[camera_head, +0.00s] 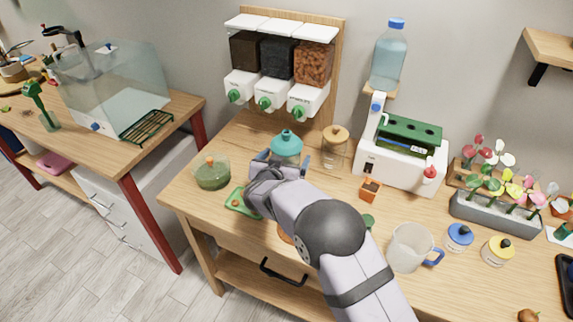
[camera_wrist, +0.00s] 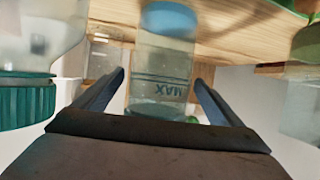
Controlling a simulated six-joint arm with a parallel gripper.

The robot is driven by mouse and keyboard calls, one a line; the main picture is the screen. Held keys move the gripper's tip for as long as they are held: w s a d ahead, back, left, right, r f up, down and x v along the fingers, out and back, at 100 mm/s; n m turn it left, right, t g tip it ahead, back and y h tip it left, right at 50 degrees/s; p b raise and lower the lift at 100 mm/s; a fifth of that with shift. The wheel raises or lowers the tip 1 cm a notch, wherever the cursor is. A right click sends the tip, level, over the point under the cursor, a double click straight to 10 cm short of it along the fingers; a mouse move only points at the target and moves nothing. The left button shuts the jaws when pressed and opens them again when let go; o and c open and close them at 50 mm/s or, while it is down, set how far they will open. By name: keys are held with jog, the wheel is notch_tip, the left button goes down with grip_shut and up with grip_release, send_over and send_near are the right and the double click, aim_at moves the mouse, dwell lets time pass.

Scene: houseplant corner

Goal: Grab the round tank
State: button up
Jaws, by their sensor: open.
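The round tank (camera_head: 287,143) shows in the head view as a teal domed top with a knob, on the table just beyond my wrist; its lower part is hidden by my arm. In the wrist view, which looks upside down, I take it to be the clear cylinder (camera_wrist: 165,58) with an inverted MAX mark and a blue band. My gripper (camera_wrist: 158,78) is open, with one finger on each side of the cylinder in that view. I cannot tell whether either finger touches it.
A jar with a wooden lid (camera_head: 335,150) stands close to the tank's right. The dispenser (camera_head: 270,90) hangs behind. A ribbed teal cap (camera_wrist: 25,103) shows at the wrist view's left edge.

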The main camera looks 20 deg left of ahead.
aim_at(286, 132)
jog(key=shift+w+a+f, duration=0.1)
jog(key=shift+w+f, duration=0.15)
jog(key=shift+w, duration=0.25)
jog(key=c, duration=1.3)
jog(key=shift+r, duration=0.1)
notch_tip(286, 132, up, 10)
